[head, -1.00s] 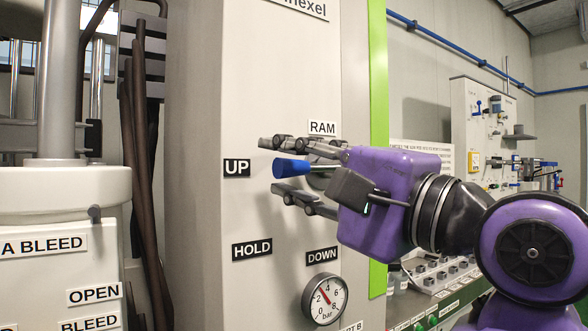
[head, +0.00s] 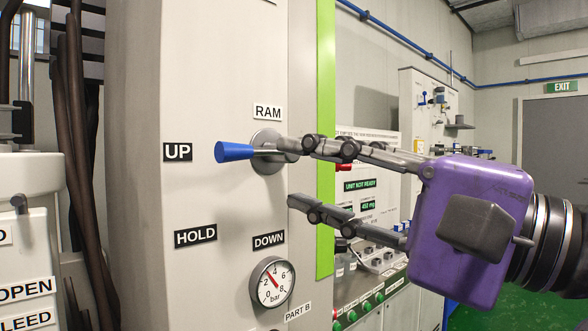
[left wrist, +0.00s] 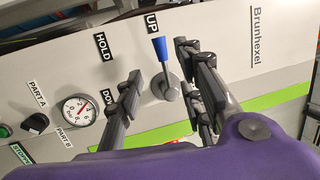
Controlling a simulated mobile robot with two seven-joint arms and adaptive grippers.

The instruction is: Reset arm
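The ram lever has a blue handle (head: 234,151) on a grey round hub (head: 268,151), on the pale panel under the RAM label. The handle points left, at the UP label (head: 177,152). My left gripper (head: 288,174) is open and empty to the right of the handle. Its upper fingertip overlaps the hub in the head view; I cannot tell whether it touches. Its lower finger is well below the lever. In the left wrist view the blue handle (left wrist: 160,48) shows between the spread fingers. My right gripper is not in view.
The HOLD label (head: 195,236), DOWN label (head: 268,241) and a pressure gauge (head: 272,283) are below the lever. A green strip (head: 326,120) edges the panel. Behind my gripper stands a bench with buttons (head: 365,300). A door (head: 552,150) is at the far right.

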